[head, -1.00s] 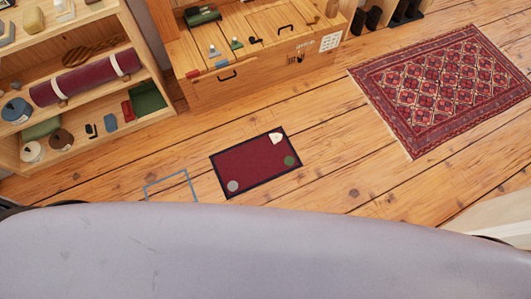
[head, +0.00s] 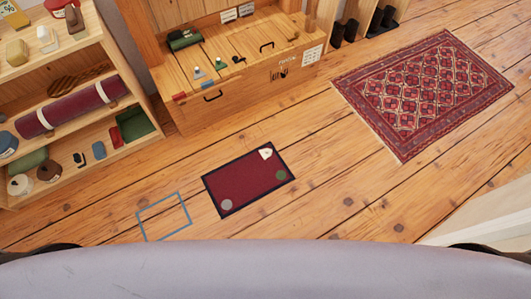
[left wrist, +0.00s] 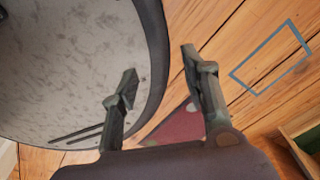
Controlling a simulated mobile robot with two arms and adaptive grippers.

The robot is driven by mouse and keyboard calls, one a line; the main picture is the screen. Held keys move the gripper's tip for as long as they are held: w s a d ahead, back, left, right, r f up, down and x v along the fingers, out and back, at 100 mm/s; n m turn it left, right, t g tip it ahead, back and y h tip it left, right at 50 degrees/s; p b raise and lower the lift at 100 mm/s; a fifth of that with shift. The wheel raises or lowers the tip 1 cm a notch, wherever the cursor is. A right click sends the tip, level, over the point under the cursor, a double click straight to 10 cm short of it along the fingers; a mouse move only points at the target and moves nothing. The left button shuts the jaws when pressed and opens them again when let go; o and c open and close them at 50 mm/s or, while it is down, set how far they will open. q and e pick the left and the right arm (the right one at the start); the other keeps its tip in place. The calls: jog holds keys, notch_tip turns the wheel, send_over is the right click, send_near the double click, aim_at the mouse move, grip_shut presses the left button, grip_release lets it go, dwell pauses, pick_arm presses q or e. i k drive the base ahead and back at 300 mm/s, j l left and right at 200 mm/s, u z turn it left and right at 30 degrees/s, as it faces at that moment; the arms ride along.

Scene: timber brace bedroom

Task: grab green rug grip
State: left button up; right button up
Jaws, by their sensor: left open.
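The green rug grip (head: 282,175) is a small round green disc on a dark red mat with a dark border (head: 245,185), lying on the wooden floor. A grey disc (head: 227,204) and a white piece (head: 266,153) lie at other corners of the mat. In the left wrist view my left gripper (left wrist: 158,62) is open and empty, its two fingers apart. Part of the mat (left wrist: 180,128) shows beyond and between the fingers, with the grey disc (left wrist: 191,107) beside one finger. My right gripper is not in view.
A blue square outline (head: 164,216) marks the floor left of the mat. A wooden chest (head: 225,105) stands behind it, and a loaded shelf (head: 100,160) stands at the left. A patterned rug (head: 425,92) lies at the right. Floor around the mat is clear.

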aim_at(219, 65)
jog(key=i+l+z, duration=0.3)
jog(key=i+z, duration=0.35)
jog(key=i+l+z, duration=0.1)
jog(key=i+z, duration=0.15)
jog(key=i, duration=0.8)
